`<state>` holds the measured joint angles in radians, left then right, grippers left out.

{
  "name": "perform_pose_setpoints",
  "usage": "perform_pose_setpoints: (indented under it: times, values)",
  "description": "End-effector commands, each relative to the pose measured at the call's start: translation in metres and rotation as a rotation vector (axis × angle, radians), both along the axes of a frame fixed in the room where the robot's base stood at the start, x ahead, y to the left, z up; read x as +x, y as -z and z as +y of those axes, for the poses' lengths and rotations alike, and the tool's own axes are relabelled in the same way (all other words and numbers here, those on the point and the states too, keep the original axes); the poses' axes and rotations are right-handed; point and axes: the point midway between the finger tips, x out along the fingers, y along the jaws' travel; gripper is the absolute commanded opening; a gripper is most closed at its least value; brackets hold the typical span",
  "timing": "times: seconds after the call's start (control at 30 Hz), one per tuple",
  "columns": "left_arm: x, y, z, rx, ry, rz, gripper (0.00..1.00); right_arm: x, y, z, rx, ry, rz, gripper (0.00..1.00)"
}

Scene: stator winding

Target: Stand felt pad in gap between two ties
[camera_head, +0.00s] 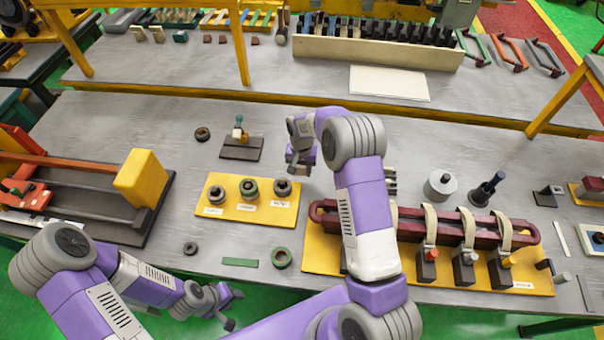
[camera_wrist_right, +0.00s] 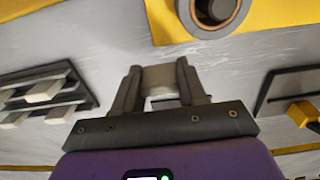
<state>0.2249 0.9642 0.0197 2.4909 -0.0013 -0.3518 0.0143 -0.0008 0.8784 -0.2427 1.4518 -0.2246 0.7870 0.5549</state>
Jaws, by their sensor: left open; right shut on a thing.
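The maroon coil bar (camera_head: 322,213) lies on a yellow board (camera_head: 533,284) at the right front. Pale bands, which look like the ties, wrap it, including a middle tie (camera_head: 467,226) and a right tie (camera_head: 506,232); there are gaps between them. My right gripper (camera_head: 297,169) is over the table behind and left of the coil, away from the ties. In the right wrist view it is shut on a small pale piece, seemingly the felt pad (camera_wrist_right: 160,77). The pad is hidden in the head view. My left gripper (camera_head: 235,309) is open and empty at the table's front edge.
A yellow plate (camera_head: 233,214) with several dark rings lies left of my right gripper. A dark stand (camera_head: 241,148) is behind it. Posts and blocks stand along the coil's front; a grey cylinder (camera_head: 440,185) stands behind it. My right arm crosses the coil's left part.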

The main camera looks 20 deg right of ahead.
Motion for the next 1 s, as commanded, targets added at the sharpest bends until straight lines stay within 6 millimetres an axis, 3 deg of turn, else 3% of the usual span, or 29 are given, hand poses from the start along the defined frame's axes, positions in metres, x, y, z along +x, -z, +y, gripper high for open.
perform_pose_setpoints:
  times: [0.2, 0.57, 0.6, 0.73, 1.0]
  values:
    - [0.0, 0.0, 0.0, 0.0, 0.0, 0.0, 0.43, 0.0, 0.029, 0.0, 0.001, 0.0, 0.002, 0.09]
    - [0.0, 0.005, 0.0, 0.0, 0.0, 0.0, 0.43, 0.0, 0.034, 0.0, 0.001, 0.0, 0.001, 0.09]
    - [0.0, 0.004, 0.0, 0.0, 0.0, 0.0, 0.43, 0.0, 0.033, 0.0, 0.001, 0.0, 0.001, 0.46]
    - [0.0, 0.004, 0.0, 0.0, 0.0, 0.0, 0.43, 0.0, 0.032, 0.0, 0.001, 0.0, 0.001, 0.66]
    - [0.0, 0.003, 0.0, 0.0, 0.0, 0.0, 0.43, 0.0, 0.032, 0.0, 0.001, 0.0, 0.001, 0.67]
